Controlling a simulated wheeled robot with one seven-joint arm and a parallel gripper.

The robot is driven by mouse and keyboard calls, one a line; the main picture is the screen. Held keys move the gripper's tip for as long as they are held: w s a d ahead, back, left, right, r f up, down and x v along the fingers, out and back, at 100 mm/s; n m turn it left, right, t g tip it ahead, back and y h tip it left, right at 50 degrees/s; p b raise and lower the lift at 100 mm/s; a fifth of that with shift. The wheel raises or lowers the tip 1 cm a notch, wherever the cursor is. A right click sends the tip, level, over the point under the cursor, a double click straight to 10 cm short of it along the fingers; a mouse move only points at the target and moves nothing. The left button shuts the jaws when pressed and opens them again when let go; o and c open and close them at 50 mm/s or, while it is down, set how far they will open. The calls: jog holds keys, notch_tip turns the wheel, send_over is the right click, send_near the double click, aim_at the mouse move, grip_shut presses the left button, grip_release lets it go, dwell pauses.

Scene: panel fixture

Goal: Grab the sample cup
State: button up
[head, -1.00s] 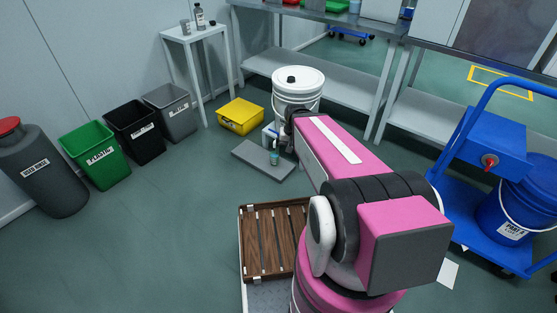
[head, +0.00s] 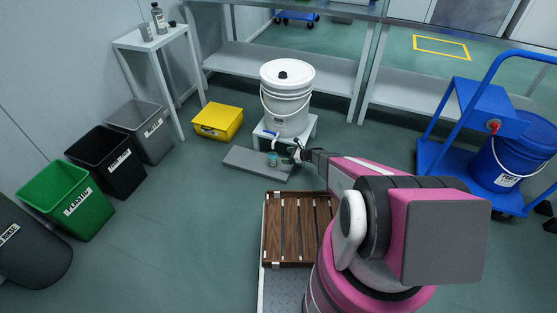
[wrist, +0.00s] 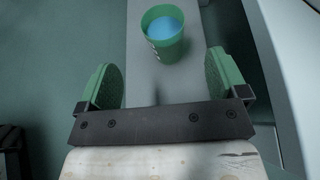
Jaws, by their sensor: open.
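The sample cup is a green cup with blue contents (wrist: 163,45). It stands upright on a flat grey slab (head: 240,162); it also shows small in the head view (head: 272,160). My gripper (wrist: 164,78) is open, with one green rounded pad on each side. The cup is ahead of the pads, roughly in line with the gap between them, and apart from both.
A white bucket (head: 287,105) with a tap stands on a low white stand (head: 310,128) behind the slab. A yellow box (head: 218,121) sits left of it. A wooden slatted platform (head: 285,228) is in front. Bins line the left; a blue cart (head: 450,160) stands right.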

aim_at(273, 156)
jog(key=x, duration=1)
jog(key=shift+w+a+f, duration=0.15)
jog(key=shift+w+f, duration=0.05)
jog(key=shift+f, duration=0.15)
jog(key=c, duration=1.2)
jog(key=shift+o, duration=0.2)
jog(key=shift+r, duration=0.15)
